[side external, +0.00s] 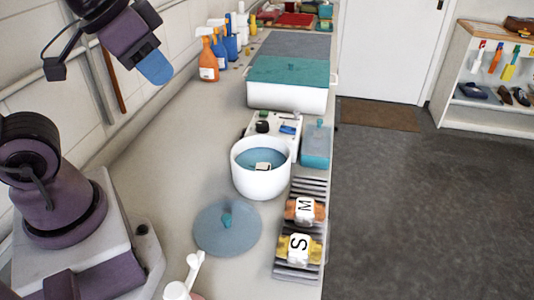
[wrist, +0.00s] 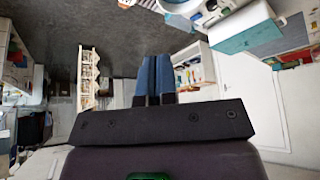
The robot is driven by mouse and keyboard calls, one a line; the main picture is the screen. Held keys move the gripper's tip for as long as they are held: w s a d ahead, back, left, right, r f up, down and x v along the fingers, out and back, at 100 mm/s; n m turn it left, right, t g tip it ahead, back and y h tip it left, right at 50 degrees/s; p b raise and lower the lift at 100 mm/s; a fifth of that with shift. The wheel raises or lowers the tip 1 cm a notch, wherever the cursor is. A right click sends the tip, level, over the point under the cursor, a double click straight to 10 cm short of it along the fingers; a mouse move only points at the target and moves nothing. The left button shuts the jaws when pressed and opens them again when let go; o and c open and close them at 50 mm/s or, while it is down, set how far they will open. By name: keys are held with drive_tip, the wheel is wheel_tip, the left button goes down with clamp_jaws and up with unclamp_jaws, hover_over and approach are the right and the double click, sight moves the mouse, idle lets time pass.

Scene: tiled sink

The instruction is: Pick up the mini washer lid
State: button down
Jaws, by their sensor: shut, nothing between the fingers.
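The mini washer lid (side external: 240,240), a flat blue-grey disc with a small teal knob (side external: 227,220), lies on the counter in the side view. The mini washer (side external: 262,187), a white round tub with a blue inside, stands open just behind it, with a small pale object in it. My gripper (side external: 156,69) is raised at the upper left, far from the lid. In the wrist view my gripper (wrist: 155,78) has its blue fingers together and empty. I cannot make out the lid in the wrist view.
A ribbed grey rack (side external: 297,272) holding orange and yellow packs marked M and S stands right of the lid. A white bin with a teal cover (side external: 290,90) and spray bottles (side external: 208,60) are farther back. A white tap-like piece (side external: 190,275) is at front. Counter left of the washer is clear.

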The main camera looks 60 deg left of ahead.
drive_tip(key=c, duration=1.8)
unclamp_jaws()
drive_tip(key=o, duration=0.9)
drive_tip(key=shift+o, duration=0.2)
